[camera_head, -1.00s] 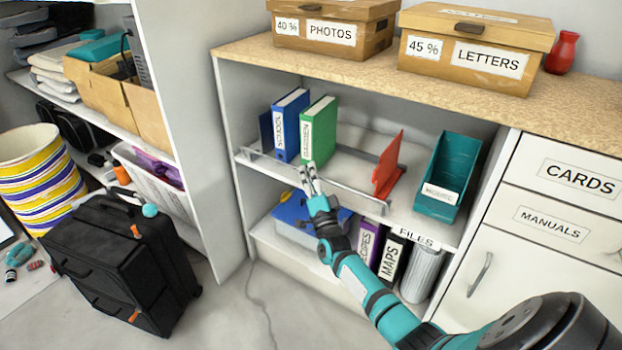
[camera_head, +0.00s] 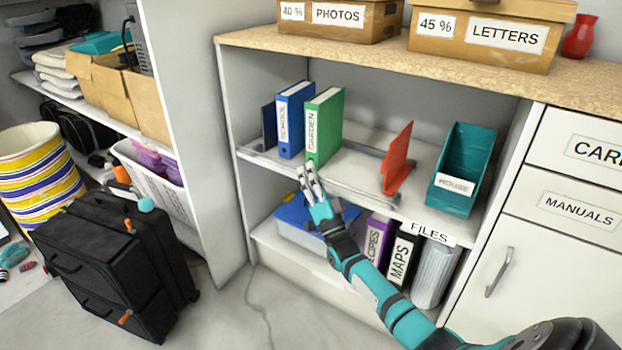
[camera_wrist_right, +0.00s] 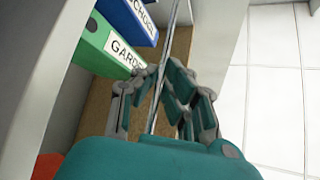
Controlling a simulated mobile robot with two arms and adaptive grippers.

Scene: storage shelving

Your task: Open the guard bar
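The guard bar (camera_head: 352,186) is a thin grey rail along the front of the middle shelf, in front of the folders. My right gripper (camera_head: 308,178) is at the bar near its middle, below the green folder. In the right wrist view the bar (camera_wrist_right: 178,22) runs between the two fingers of my right gripper (camera_wrist_right: 163,70). The fingers look partly apart, one on each side of the bar; firm contact is not visible. My left gripper is not in view.
Blue (camera_head: 293,120) and green (camera_head: 325,125) folders, a red bookend (camera_head: 397,158) and a teal file holder (camera_head: 462,165) stand on the shelf. Purple (camera_head: 376,243) and black (camera_head: 402,258) binders stand below. A black suitcase (camera_head: 110,265) stands on the floor at left.

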